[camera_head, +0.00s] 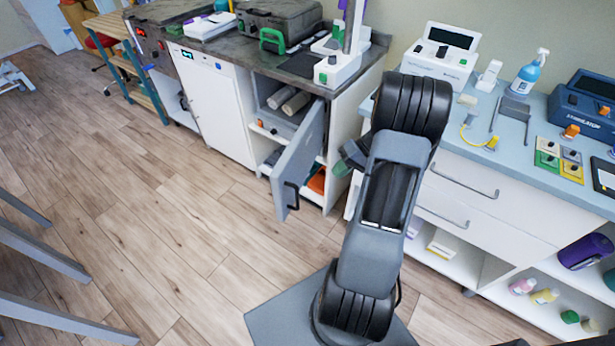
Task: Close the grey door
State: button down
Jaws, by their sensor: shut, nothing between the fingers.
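The grey door (300,157) stands open, swung out from the cabinet under the dark counter. Its hinged side is at the right of the opening, and its free edge points out over the floor. A dark bar handle (291,196) is on it near the free edge. My gripper (350,158) shows only in part, just right of the door, behind my arm. It is shut and holds nothing. I cannot tell whether it touches the door.
The open cabinet shows rolled towels (288,101) and items on lower shelves. A white cabinet front (212,105) stands to its left. A drawer unit (480,190) with a blue-grey top stands at right. The wooden floor (190,220) left of the door is clear.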

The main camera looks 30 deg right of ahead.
jog(key=w+a+r+x, duration=0.1)
jog(key=x, duration=1.1)
jog(key=shift+a+r+t, duration=0.25)
jog(key=shift+r+t, duration=0.05)
